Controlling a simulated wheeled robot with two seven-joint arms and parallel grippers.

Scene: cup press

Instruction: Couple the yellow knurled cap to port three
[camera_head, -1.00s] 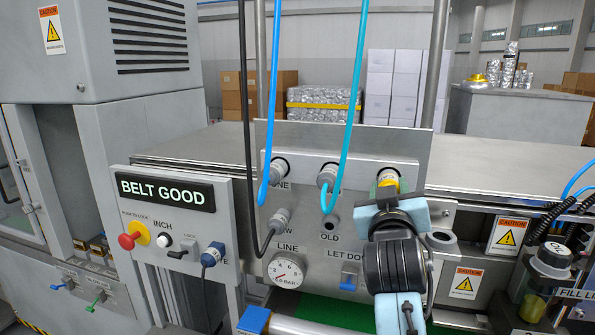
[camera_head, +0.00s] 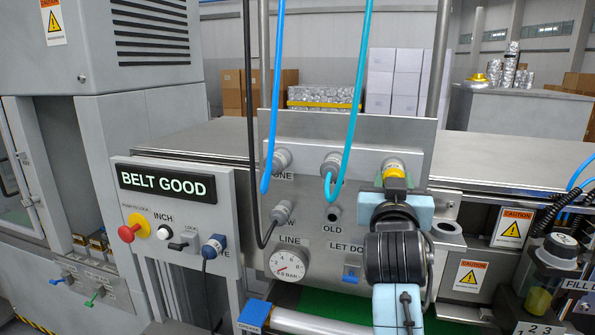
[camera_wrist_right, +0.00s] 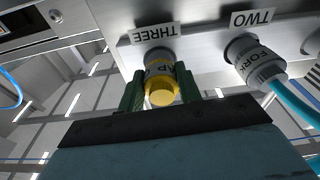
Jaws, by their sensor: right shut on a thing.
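The yellow knurled cap (camera_head: 395,170) sits at the right-hand port of the steel panel, with its axis square to the panel face. In the right wrist view the cap (camera_wrist_right: 160,85) is at the port under the label THREE (camera_wrist_right: 157,32), its far end against the port. Whether it is fully seated cannot be told. My right gripper (camera_head: 394,182) has its green fingers on both sides of the cap and is shut on it. The fingers (camera_wrist_right: 160,92) also show in the wrist view. My left gripper is not in view.
Port two (camera_wrist_right: 253,62) beside it carries a connector with a teal hose (camera_head: 352,110). A blue hose (camera_head: 272,110) and a black cable hang further left. A pressure gauge (camera_head: 290,265) and a BELT GOOD display (camera_head: 167,187) are lower left. A conveyor top (camera_head: 490,170) runs behind.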

